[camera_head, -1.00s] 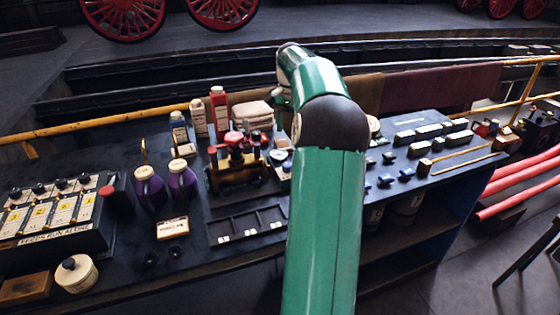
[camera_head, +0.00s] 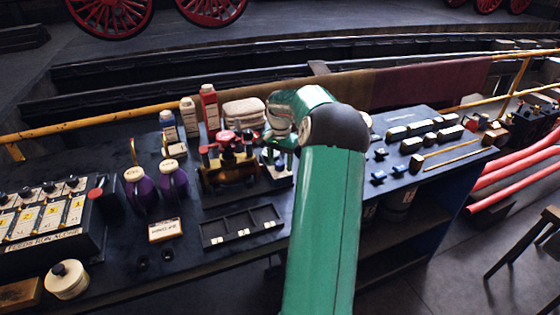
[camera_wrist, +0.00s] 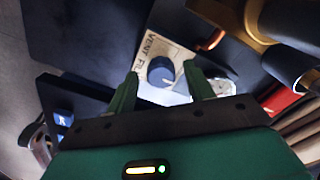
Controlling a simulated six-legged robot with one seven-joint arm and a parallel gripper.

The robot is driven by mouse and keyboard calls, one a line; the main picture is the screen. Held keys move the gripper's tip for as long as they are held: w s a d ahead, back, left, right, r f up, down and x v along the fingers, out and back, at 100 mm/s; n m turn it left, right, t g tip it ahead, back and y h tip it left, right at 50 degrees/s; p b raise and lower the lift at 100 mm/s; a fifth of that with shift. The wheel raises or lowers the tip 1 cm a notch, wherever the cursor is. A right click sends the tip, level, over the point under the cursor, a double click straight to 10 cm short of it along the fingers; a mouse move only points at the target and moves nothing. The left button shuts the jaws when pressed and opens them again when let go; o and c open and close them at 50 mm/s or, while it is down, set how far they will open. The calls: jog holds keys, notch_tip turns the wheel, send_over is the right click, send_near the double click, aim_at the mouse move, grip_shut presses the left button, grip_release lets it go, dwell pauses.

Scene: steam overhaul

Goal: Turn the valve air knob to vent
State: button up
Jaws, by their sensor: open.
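The air knob (camera_wrist: 160,73) is a round dark blue knob on a cream plate (camera_wrist: 151,48) in the wrist view. The plate carries the lettering "VENT" and "FIL", the rest being cut off. My gripper (camera_wrist: 163,78) is open, with one green finger on each side of the knob's near part. I cannot tell whether the fingers touch it. Nothing shows between the fingers but the knob and plate. In the head view my green arm reaches over the bench and its wrist bends left and down beside the brass valve block (camera_head: 228,174); the knob is mostly hidden there.
Purple jugs (camera_head: 139,189) stand left. Several small blocks (camera_head: 420,131) sit on the right. A yellow rail (camera_head: 92,121) runs behind.

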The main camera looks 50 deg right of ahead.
jog(key=shift+w, duration=0.2)
jog(key=shift+s, duration=0.15)
jog(key=shift+c, duration=0.4)
jog(key=c, duration=0.9)
jog(key=shift+n, duration=0.5)
jog(key=n, duration=1.1)
